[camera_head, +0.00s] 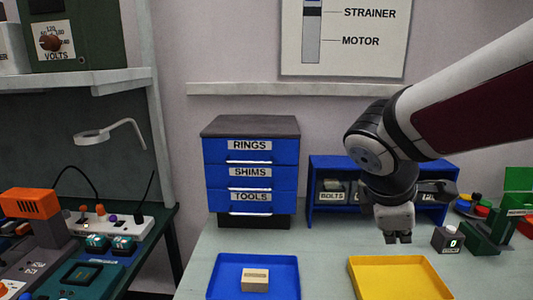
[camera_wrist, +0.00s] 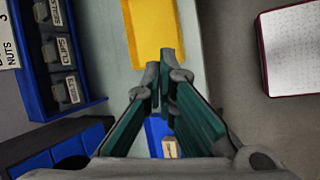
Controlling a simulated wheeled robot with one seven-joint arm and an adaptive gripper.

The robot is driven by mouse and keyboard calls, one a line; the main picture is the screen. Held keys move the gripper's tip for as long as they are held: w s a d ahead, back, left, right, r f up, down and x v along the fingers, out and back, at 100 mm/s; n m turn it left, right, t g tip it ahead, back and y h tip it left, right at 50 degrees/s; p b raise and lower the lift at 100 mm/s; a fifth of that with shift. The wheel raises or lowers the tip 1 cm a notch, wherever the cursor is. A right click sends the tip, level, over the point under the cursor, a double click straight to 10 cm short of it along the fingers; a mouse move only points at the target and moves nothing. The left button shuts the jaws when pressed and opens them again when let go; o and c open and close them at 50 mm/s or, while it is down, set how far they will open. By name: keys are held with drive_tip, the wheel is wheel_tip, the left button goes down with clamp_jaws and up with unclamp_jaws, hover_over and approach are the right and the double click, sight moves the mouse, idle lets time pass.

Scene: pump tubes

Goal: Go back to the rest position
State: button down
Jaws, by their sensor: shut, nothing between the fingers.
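My gripper (camera_head: 398,238) hangs above the table at the right of the head view, pointing down, its fingers closed and empty. In the wrist view the closed fingertips (camera_wrist: 163,68) show in the middle, over the gap between the yellow tray and the blue tray. My arm comes in from the upper right of the head view. The yellow tray (camera_head: 400,275) lies below the gripper and looks empty where visible; it also shows in the wrist view (camera_wrist: 155,30). The blue tray (camera_head: 226,278) holds a small tan block (camera_head: 255,280).
A blue drawer cabinet (camera_head: 252,180) marked RINGS, SHIMS and TOOLS stands at the back. A blue bin rack (camera_head: 322,180) is behind the gripper. A small block with a green display (camera_head: 449,240) and green parts (camera_head: 487,235) stand to the right. Electronics fill the left bench.

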drive_tip(key=s+a+m+y, duration=0.2)
drive_tip(key=s+m, duration=0.5)
drive_tip(key=s, duration=0.1)
drive_tip(key=s+a+r+m+t+y, duration=0.1)
drive_tip(key=s+a+m+y, duration=0.1)
drive_tip(key=s+m, duration=0.5)
drive_tip(key=shift+s+y, duration=0.4)
drive_tip(key=shift+y, duration=0.1)
drive_tip(key=shift+r, duration=0.1)
